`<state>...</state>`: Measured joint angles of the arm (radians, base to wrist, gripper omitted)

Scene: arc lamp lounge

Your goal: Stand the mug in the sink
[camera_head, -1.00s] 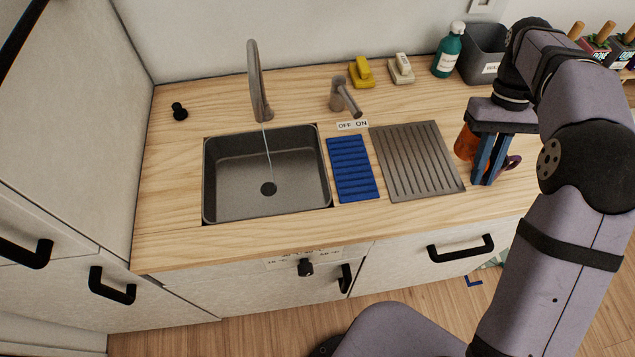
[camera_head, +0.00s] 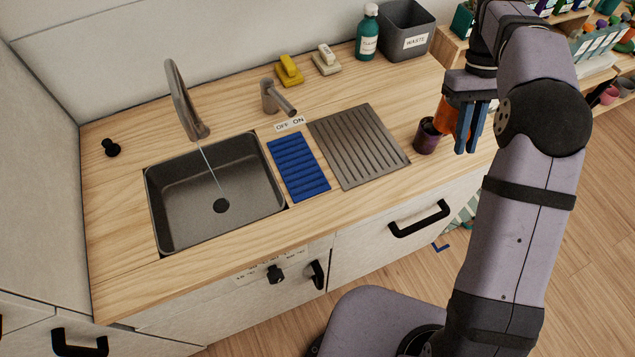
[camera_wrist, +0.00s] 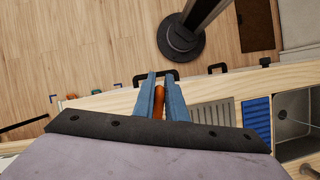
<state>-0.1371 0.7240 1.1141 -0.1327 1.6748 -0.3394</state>
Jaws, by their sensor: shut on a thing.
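My gripper (camera_head: 470,145) is at the right end of the counter, its blue fingers shut on an orange object (camera_head: 447,119), perhaps a mug. The object shows left of the fingers, partly hidden by them, and as an orange strip between them in the wrist view (camera_wrist: 158,104). A dark purple mug (camera_head: 427,138) stands upright on the wood, just left of my gripper. I cannot tell whether the orange object touches it. The grey sink (camera_head: 185,205) is far to the left, with no mug in it; a thin water stream falls from its tap (camera_head: 185,100).
A ribbed metal drainboard (camera_head: 358,147) and a blue ribbed mat (camera_head: 298,167) lie between the sink and my gripper. A short lever tap (camera_head: 272,98) stands behind the mat. Sponges, a green bottle (camera_head: 367,35) and a waste bin (camera_head: 406,32) line the back.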

